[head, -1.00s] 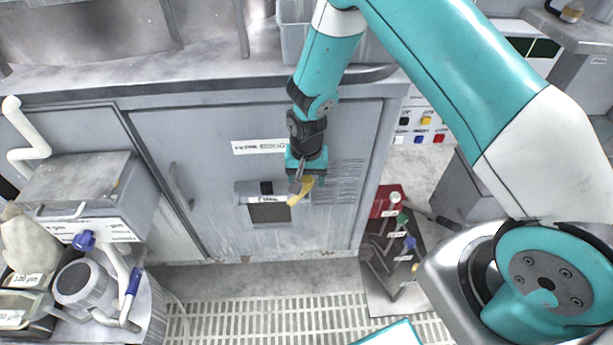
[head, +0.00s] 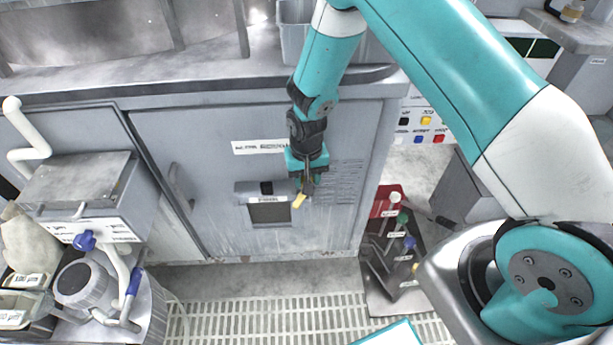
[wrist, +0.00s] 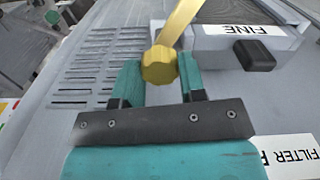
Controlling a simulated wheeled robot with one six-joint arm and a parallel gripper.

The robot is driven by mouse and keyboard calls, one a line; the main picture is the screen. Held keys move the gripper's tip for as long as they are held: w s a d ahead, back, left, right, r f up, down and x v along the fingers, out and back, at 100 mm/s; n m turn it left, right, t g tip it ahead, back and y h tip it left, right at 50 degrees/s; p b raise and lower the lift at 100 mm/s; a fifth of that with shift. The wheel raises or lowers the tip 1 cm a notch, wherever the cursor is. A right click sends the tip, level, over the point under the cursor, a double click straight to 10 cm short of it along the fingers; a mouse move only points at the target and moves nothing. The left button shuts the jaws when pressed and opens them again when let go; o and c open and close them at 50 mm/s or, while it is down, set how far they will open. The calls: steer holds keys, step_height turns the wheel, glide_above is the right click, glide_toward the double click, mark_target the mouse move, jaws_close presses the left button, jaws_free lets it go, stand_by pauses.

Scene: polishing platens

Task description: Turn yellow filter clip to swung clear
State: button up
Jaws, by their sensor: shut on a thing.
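The yellow filter clip (wrist: 160,64) shows in the wrist view as a faceted hub with a flat lever running up and to the right. Its lever (head: 299,201) shows small in the head view, pointing down and slightly left. My gripper (wrist: 158,84) is shut on the hub, one teal finger on each side. In the head view my gripper (head: 306,188) is at the right edge of the filter unit (head: 243,190) on the cabinet front. The fingers partly hide the clip there.
A black knob (wrist: 254,54) sits beside the "FINE" label. A louvred vent (head: 338,180) is right of the clip. A rack with coloured handles (head: 377,275) stands at lower right, and a cabinet handle (head: 180,187) is to the left.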

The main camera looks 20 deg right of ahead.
steer(key=n, duration=0.5)
steer(key=shift+d+n, duration=0.1)
steer(key=shift+n, duration=0.3)
stand_by(0.4)
steer(key=o, duration=0.9)
steer(key=shift+r, duration=0.1)
step_height(320, 180, up, 12)
steer(key=shift+f, duration=0.1)
